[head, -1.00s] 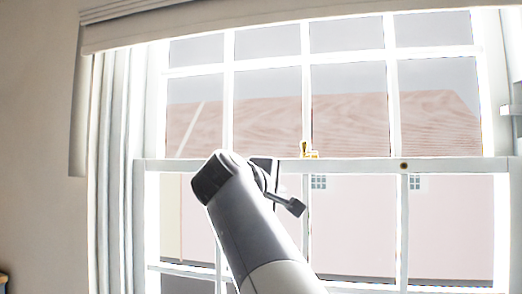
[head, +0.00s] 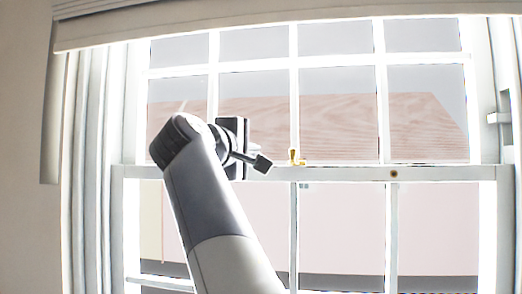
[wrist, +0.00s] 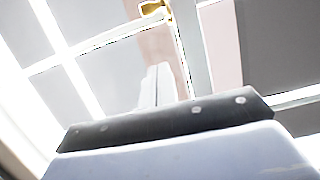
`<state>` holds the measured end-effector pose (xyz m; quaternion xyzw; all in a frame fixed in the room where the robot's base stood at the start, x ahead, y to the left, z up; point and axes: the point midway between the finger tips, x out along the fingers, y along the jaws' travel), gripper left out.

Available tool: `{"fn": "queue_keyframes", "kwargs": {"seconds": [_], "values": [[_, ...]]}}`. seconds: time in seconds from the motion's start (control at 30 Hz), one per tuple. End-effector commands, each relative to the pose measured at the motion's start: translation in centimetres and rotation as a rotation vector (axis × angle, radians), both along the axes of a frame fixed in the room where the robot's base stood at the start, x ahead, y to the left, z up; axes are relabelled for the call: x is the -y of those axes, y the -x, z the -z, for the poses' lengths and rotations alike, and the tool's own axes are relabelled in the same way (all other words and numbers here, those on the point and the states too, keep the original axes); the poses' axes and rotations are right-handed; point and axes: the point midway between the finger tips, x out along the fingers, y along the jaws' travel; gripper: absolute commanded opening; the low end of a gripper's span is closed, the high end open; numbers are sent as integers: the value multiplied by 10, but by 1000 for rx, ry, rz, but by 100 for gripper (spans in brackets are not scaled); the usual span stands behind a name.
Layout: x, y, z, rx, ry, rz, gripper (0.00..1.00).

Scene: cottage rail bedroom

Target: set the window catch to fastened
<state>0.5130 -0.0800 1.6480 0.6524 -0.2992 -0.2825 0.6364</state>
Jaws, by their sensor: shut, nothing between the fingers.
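The window catch (head: 294,157) is a small brass piece on the sash window's middle rail, with a part standing up from its base. It also shows at the top edge of the wrist view (wrist: 152,8), partly cut off, so I cannot tell its setting. My gripper shows in the wrist view (wrist: 158,76) with its two pale fingers together and nothing between them. The fingers point towards the catch and appear apart from it.
The middle rail (head: 340,174) runs across the window, with a small dark round fitting (head: 393,174) to the right of the catch. A pale curtain (head: 88,180) hangs at the left, and a blind (head: 260,30) crosses the top. The space right of my gripper looks clear.

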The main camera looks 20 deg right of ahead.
Motion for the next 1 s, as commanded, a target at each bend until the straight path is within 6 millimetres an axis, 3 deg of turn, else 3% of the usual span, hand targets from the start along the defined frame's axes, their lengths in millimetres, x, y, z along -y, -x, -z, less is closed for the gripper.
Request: {"fn": "queue_keyframes", "kwargs": {"seconds": [0.4, 0.7, 1.0], "values": [[66, -57, -4, -3, 0, 5, 0], [78, -25, 1, -1, -1, 0, 0], [80, -20, 1, -1, -1, -1, 0]]}}
